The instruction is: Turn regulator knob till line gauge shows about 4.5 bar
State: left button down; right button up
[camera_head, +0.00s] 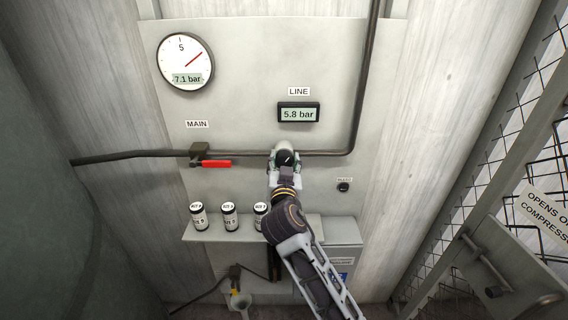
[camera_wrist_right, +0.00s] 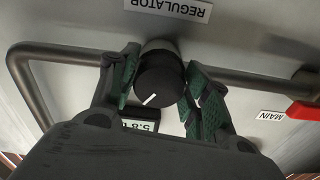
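The regulator knob (camera_wrist_right: 160,82) is black and round with a white pointer line, at the middle of the wrist view, below the upside-down REGULATOR label (camera_wrist_right: 168,8). In the head view the knob (camera_head: 285,158) shows between the fingers of my right gripper (camera_head: 284,160). In the wrist view the green finger pads of this gripper (camera_wrist_right: 160,85) lie along both sides of the knob and appear to touch it. The line gauge (camera_head: 299,113) reads 5.8 bar; its display is partly hidden in the wrist view (camera_wrist_right: 140,126). My left gripper is not in view.
The main gauge (camera_head: 186,62) reads 7.1 bar. A red valve handle (camera_head: 216,163) sits left of the knob on the dark pipe (camera_head: 130,155). A small black knob (camera_head: 343,187) is at right. A shelf (camera_head: 238,236) holds several canisters. A mesh gate (camera_head: 490,170) stands far right.

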jog(key=c, duration=0.4)
jog(key=shift+n, duration=0.4)
jog(key=shift+n+b, duration=0.3)
jog(key=shift+n, duration=0.8)
jog(key=n, duration=0.3)
jog(key=shift+n, duration=0.3)
jog(key=shift+d+n, duration=0.1)
jog(key=shift+n, duration=1.7)
